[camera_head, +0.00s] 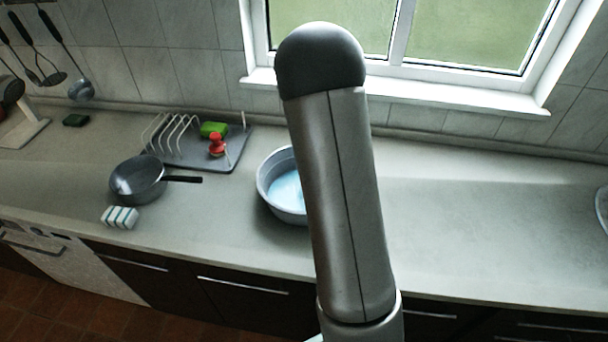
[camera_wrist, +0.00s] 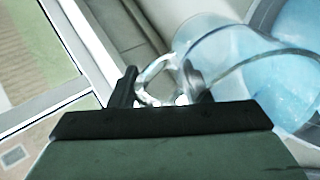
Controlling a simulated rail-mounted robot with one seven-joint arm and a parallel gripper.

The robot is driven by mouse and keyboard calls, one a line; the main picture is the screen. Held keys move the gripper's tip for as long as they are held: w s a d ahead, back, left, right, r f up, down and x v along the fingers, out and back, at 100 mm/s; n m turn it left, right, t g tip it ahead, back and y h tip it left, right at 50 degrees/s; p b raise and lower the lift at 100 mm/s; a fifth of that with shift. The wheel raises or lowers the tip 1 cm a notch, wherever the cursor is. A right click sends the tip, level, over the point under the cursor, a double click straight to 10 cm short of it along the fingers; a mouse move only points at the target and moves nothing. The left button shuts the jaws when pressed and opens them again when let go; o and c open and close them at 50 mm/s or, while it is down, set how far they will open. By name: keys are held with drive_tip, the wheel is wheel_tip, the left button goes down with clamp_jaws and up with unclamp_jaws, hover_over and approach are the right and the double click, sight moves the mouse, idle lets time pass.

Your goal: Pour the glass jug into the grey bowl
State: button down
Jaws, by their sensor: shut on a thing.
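The grey bowl (camera_head: 264,188) stands on the counter in the head view, partly hidden behind my arm, with pale blue liquid in it. Its rim and blue liquid (camera_wrist: 300,25) also show at the upper right of the wrist view. The clear glass jug (camera_wrist: 215,48) is in the wrist view, tilted, overlapping the bowl in the picture. Blue shows through or in the jug; I cannot tell which. My gripper (camera_wrist: 158,85) is shut on the jug's glass handle. The gripper and jug are hidden behind my arm in the head view.
A dark pan (camera_head: 138,181), a striped sponge (camera_head: 120,217) and a grey dish rack (camera_head: 190,160) with green and red items stand left of the bowl. A window (camera_head: 450,35) is behind. The counter to the right is mostly clear, with a glass-like object (camera_head: 601,207) at the edge.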

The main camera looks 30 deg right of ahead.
drive_tip(key=shift+a+r+h+b, duration=0.25)
drive_tip(key=shift+a+h+b, duration=0.1)
drive_tip(key=shift+h, duration=0.35)
idle(0.5)
drive_tip(key=shift+s+a+f+t+h+b, duration=0.1)
drive_tip(key=shift+a+f+t+h+b, duration=0.45)
drive_tip(key=shift+b, duration=1.8)
drive_tip(key=shift+s+a+f+h+b, duration=0.15)
drive_tip(key=shift+a+h+b, duration=0.25)
drive_tip(key=shift+h+b, duration=0.25)
drive_tip(key=shift+a+f+h+b, duration=0.1)
drive_tip(key=shift+a+h+b, duration=0.25)
drive_tip(key=shift+h+b, duration=0.25)
drive_tip(key=shift+s+a+f+h+b, duration=0.15)
drive_tip(key=shift+a+h+b, duration=0.25)
drive_tip(key=shift+a+b, duration=0.8)
drive_tip(key=shift+s+a+f+h+b, duration=0.1)
drive_tip(key=shift+a+h+b, duration=0.3)
drive_tip(key=shift+b, duration=1.5)
drive_tip(key=shift+a+r+b, duration=0.1)
drive_tip(key=shift+r+b, duration=0.05)
drive_tip(key=shift+b, duration=0.3)
drive_tip(key=shift+s+a+r+h+b, duration=0.1)
drive_tip(key=shift+a+r+h+b, duration=0.2)
drive_tip(key=shift+a+h+b, duration=0.75)
drive_tip(key=shift+d+r+b, duration=0.1)
drive_tip(key=shift+d+b, duration=0.05)
drive_tip(key=shift+b, duration=0.7)
